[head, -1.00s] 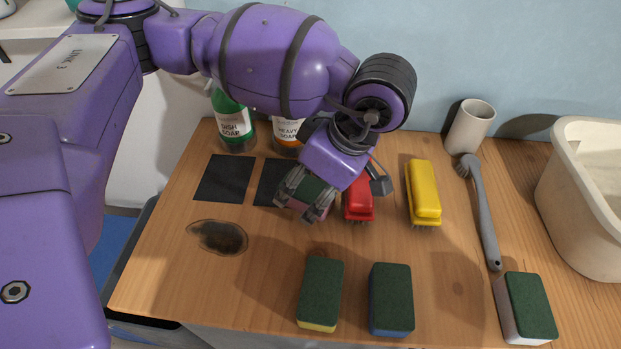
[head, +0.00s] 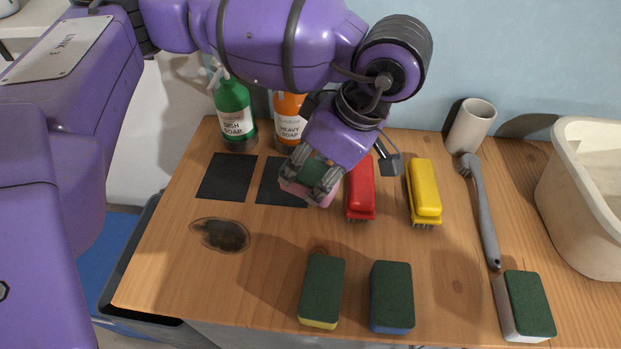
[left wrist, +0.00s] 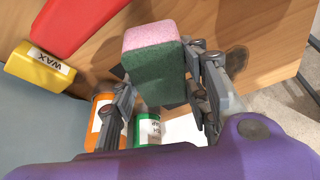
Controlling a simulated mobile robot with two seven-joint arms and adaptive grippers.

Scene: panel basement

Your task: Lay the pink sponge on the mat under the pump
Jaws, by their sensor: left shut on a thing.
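My left gripper (head: 314,180) is shut on the pink sponge (head: 323,193), which has a dark green scouring face. The left wrist view shows the sponge (left wrist: 152,62) between the fingers. In the head view it is held over or near the right edge of the right dark mat (head: 274,184); its height is unclear. A second dark mat (head: 226,176) lies to the left. The green dish soap bottle (head: 234,112), with a pump top, stands behind the left mat. The orange heavy soap bottle (head: 288,122) stands behind the right mat, its top hidden. My right gripper is not in view.
A red brush (head: 361,190) lies just right of the gripper, then a yellow brush (head: 424,190). A dark stain (head: 220,235) is front left. Three other sponges line the front. A grey long brush (head: 482,210), cup (head: 470,126) and tub (head: 570,195) are right.

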